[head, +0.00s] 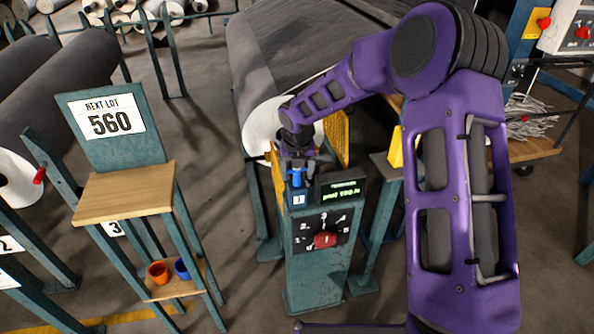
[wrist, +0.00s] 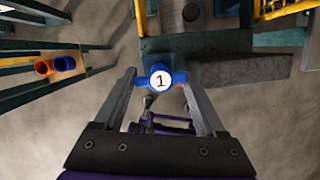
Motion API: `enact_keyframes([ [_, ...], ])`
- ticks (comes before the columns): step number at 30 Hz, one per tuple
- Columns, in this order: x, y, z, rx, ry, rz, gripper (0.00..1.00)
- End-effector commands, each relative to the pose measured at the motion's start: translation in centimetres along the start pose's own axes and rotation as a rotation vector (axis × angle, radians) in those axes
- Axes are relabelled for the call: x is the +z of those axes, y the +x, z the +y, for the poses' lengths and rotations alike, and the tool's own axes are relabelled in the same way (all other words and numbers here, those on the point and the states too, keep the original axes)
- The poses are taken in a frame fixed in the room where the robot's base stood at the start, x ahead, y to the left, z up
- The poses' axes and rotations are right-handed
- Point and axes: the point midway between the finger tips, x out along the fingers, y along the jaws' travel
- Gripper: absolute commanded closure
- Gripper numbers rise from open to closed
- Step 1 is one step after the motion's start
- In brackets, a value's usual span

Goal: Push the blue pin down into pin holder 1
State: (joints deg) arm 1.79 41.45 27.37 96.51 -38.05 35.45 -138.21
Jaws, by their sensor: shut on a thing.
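The blue pin (head: 297,179) shows in the head view just under my gripper (head: 296,168), above the plate marked 1 on pin holder 1 (head: 299,200). In the wrist view the blue pin (wrist: 174,79) has a round white top with a 1 and a blue wing on each side. My gripper (wrist: 160,80) is shut on it, one finger at each wing. The pin's lower part is hidden, so I cannot tell how deep it sits in the holder.
A teal console (head: 318,255) with a red dial knob (head: 325,240) and small display (head: 343,188) stands below my gripper. Yellow guards (head: 337,135) flank the roll behind. On the left is a stand with a wooden top (head: 125,192) and orange (head: 159,273) and blue cups (head: 181,269).

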Motion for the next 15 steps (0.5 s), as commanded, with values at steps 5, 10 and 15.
enact_keyframes([
  [5,-0.10,0.35,0.01,0.000,0.000,0.000,0.85],
  [10,-0.09,0.33,0.01,0.000,0.000,0.000,0.85],
  [15,-0.09,0.33,0.00,0.000,0.000,0.000,0.04],
])
